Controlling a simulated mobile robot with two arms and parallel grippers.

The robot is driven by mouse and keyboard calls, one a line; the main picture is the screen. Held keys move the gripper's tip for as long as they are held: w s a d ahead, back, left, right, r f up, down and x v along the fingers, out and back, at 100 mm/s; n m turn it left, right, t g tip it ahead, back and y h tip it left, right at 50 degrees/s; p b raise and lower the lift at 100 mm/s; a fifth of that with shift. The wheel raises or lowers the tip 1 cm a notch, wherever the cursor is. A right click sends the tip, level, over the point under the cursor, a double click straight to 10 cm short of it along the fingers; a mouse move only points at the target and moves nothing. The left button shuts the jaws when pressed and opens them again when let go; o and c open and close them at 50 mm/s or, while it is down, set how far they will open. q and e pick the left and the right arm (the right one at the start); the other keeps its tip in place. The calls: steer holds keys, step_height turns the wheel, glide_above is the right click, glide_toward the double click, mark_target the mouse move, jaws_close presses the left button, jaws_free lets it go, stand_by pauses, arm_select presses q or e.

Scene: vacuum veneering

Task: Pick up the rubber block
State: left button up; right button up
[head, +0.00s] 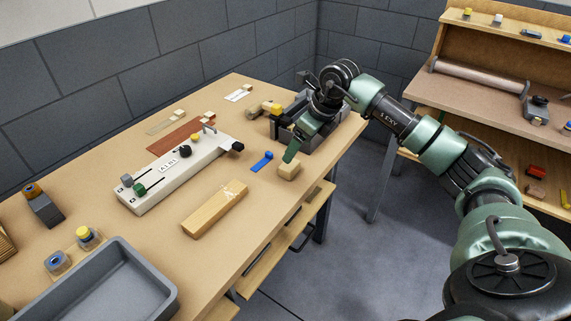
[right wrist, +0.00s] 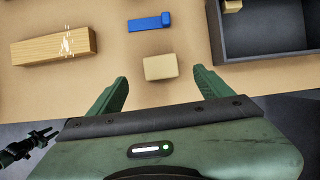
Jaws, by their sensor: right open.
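A small pale tan block (head: 289,171), which looks like the rubber block, lies on the wooden table near its right edge. In the right wrist view the block (right wrist: 160,67) sits ahead of the gap between my right fingers, with clear space on both sides. My right gripper (right wrist: 160,84) is open and empty, pointing down at the block. In the head view the right gripper (head: 290,153) hangs just above and behind the block, and one green finger hides the other.
A blue tool (head: 262,162) and a longer wooden piece (head: 215,208) lie close by. A dark open box (head: 312,140) stands behind my right gripper. A white device (head: 168,180) is at mid-table, and a grey tray (head: 150,275) at the front left.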

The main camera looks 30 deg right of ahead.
mark_target(292, 165)
steer(key=p+x, duration=0.1)
steer(key=x, duration=0.5)
steer(key=shift+s+d+f+p, duration=0.1)
steer(key=shift+s+f+p, duration=0.05)
steer(key=shift+f+p, duration=0.2)
steer(key=shift+f, duration=0.45)
arm_select(q)
steer(key=shift+s+r, duration=0.3)
steer(key=shift+r, duration=0.6)
steer(key=shift+a, duration=0.1)
arm_select(e)
steer(key=c, duration=1.5)
steer(key=shift+r, duration=0.15)
